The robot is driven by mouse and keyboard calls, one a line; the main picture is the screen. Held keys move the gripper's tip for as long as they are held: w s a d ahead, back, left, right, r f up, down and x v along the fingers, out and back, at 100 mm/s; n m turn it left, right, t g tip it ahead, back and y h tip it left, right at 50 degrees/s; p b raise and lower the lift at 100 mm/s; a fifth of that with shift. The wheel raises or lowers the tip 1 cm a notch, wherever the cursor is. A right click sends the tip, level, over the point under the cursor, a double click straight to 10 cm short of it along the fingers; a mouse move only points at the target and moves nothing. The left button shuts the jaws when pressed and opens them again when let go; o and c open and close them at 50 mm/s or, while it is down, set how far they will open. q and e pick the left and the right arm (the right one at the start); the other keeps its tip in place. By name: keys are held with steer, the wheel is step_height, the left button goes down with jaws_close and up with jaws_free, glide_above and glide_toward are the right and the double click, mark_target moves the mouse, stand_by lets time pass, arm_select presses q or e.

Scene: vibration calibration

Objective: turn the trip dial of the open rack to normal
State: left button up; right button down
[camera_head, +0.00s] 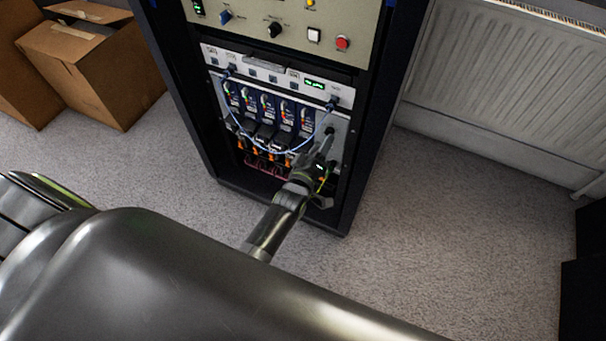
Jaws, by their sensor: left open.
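The open rack (358,178) stands in the middle of the view, a dark cabinet with its front uncovered. In its lower bay is a light panel with a row of blue modules (267,106) and a small dark knob (329,131) at the right. I cannot read its markings or tell its setting. My left gripper (323,148) is open, at the right side of this bay, with its fingertips just below the dark knob. I cannot tell whether they touch it. The gripper and wrist hide part of the panel. My right gripper is not in view.
A beige panel (325,20) above has a blue knob (226,16), a black knob (275,30), a white button and a red button (343,42). A pale cable (236,121) loops across the modules. Cardboard boxes (92,65) stand left, a radiator (500,75) right.

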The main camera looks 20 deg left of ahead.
arm_select(q)
steer(key=s+p, duration=0.3)
steer(key=s, duration=1.1)
steer(key=shift+s+a+p, duration=0.25)
steer(key=shift+s+p, duration=0.05)
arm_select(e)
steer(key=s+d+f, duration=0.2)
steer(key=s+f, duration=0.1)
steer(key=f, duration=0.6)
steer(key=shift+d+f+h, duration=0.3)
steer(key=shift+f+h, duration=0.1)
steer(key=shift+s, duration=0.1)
